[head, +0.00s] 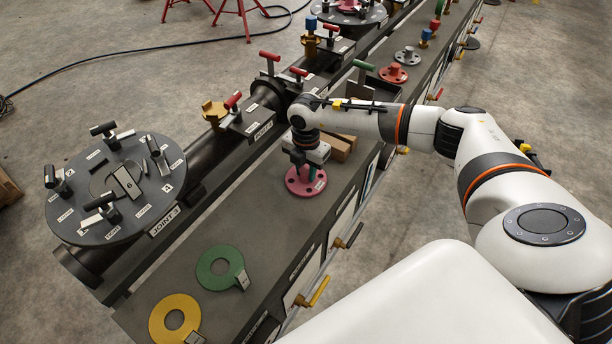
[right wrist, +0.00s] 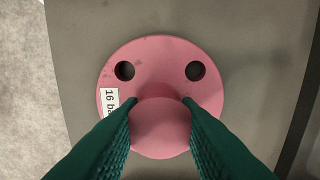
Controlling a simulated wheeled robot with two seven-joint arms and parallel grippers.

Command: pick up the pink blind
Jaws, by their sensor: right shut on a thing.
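The pink blind (head: 305,182) is a round pink flange with a knob in its middle, on the grey bench top in the head view. In the right wrist view the pink blind (right wrist: 160,70) shows two dark holes and a white label at its left, partly cut off, reading "16 b". My right gripper (head: 307,170) is above it, pointing down. Its green fingers (right wrist: 160,112) stand on both sides of the knob and are shut on it. Whether the disc touches the bench I cannot tell. My left gripper is not in view.
A green ring (head: 213,268) and a yellow ring (head: 160,318) lie nearer on the bench (head: 255,215). A brown block (head: 340,147) is just behind my right gripper. A red flanged piece (head: 393,73) stands farther back. The dark pipe with a round flange (head: 70,220) runs along the left.

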